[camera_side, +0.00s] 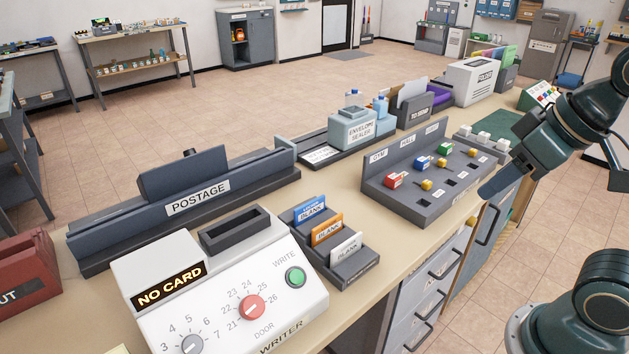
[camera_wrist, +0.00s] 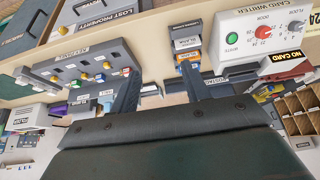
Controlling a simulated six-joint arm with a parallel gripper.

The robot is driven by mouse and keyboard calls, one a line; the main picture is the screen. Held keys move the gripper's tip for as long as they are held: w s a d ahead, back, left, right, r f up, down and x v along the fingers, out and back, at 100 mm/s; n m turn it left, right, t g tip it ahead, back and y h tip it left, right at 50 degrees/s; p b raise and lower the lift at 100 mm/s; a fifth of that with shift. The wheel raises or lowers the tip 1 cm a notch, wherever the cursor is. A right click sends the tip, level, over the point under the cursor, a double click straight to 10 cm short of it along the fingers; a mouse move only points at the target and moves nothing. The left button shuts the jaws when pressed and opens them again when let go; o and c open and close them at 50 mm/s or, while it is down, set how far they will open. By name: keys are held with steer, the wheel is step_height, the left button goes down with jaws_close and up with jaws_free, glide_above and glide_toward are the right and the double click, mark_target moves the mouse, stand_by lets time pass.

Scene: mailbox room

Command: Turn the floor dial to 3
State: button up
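The floor dial (camera_side: 192,344) is a grey knob on the sloping face of the white card writer (camera_side: 215,318). It is cut by the bottom edge of the side view, with numbers 3 to 7 showing around it; its exact setting is unclear. It also shows at the upper right of the wrist view (camera_wrist: 295,26). The red door dial (camera_side: 251,307) sits to its right in the side view. My gripper (camera_side: 490,190) is at the right, beside the key rack and well away from the card writer. In the wrist view its two fingers (camera_wrist: 160,85) are apart with nothing held between them.
The card writer has a green write button (camera_side: 295,277) and a NO CARD display (camera_side: 170,285). A blank-card holder (camera_side: 348,265) stands beside it. The key rack (camera_side: 425,200) lies between my gripper and that holder. A postage unit (camera_side: 190,200) stands behind the writer.

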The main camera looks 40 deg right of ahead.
steer(key=w+a+r, duration=0.3)
steer(key=w+a, duration=0.3)
steer(key=w, duration=0.2)
steer(key=g, duration=0.1)
glide_above(193, 343)
steer(key=s, duration=0.6)
step_height(193, 343, down, 9)
steer(key=shift+w+d+y, duration=0.1)
steer(key=shift+d+y, duration=0.3)
steer(key=x, duration=1.3)
steer(key=shift+w+d+f, duration=0.1)
steer(key=shift+f, duration=0.3)
steer(key=c, duration=1)
